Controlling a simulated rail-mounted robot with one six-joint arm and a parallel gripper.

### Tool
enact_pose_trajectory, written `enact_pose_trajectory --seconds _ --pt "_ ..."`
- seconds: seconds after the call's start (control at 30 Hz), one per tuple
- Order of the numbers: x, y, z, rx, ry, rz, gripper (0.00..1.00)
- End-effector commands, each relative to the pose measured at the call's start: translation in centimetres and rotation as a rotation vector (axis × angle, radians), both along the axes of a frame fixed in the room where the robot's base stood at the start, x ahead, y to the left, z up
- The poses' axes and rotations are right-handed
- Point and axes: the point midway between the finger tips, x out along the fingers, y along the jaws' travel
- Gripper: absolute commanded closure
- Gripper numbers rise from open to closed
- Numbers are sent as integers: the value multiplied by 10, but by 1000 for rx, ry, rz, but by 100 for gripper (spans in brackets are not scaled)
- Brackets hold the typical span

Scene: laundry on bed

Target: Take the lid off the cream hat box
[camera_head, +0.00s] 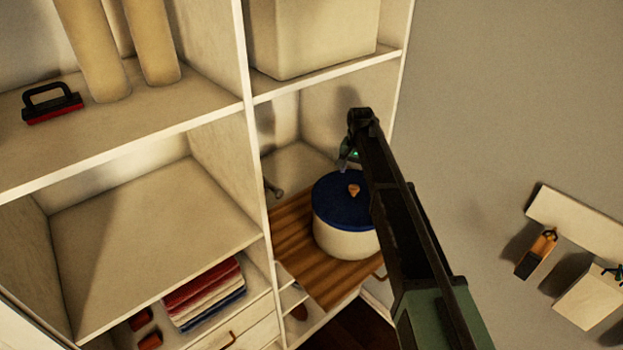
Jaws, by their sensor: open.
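The cream hat box (338,240) stands upright on a wooden board in the lower right shelf compartment. Its blue lid (340,205) is on top, with a small orange-brown knob (354,190) in the middle. My arm comes in from the lower right and hides the right side of the box and lid. My gripper (346,160) is behind and above the lid in the picture, partly hidden by my arm. It is open, and nothing shows between its fingers. I cannot tell its exact gap to the knob.
The striped wooden board (300,245) juts out under the box. A shelf upright (256,160) stands close on the left and a shelf edge (330,75) runs above. Folded towels (203,293) lie lower left. Wall items (537,252) hang at right. The left compartment (150,220) is empty.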

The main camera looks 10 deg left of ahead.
Motion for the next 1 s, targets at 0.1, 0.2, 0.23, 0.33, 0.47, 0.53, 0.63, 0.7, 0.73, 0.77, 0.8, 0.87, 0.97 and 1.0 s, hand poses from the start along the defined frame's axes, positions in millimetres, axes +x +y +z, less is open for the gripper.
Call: enact_pose_trajectory --seconds 0.1,0.2,0.23,0.33,0.47,0.53,0.63,0.7,0.73,0.77,0.8,0.87,0.97,1.0 --pt "-2 -1 -3 0 0 -63 34" --pt "-2 -1 -8 0 0 -67 34" --pt "-2 -1 -13 0 0 -67 34" --pt "-2 -2 -18 0 0 -66 34" --pt "-2 -2 -23 0 0 -65 34" --pt "-2 -2 -36 0 0 -65 34" --pt "-2 -2 -60 0 0 -64 34" --pt "-2 -2 -74 0 0 -64 34" --pt "-2 -2 -79 0 0 -64 34" --pt "-2 -2 -81 0 0 -64 34" --pt "-2 -2 -82 0 0 -64 34" --pt "-2 -2 -80 0 0 -64 34" --pt "-2 -2 -77 0 0 -64 34" --pt "-2 -2 -77 0 0 -64 34"
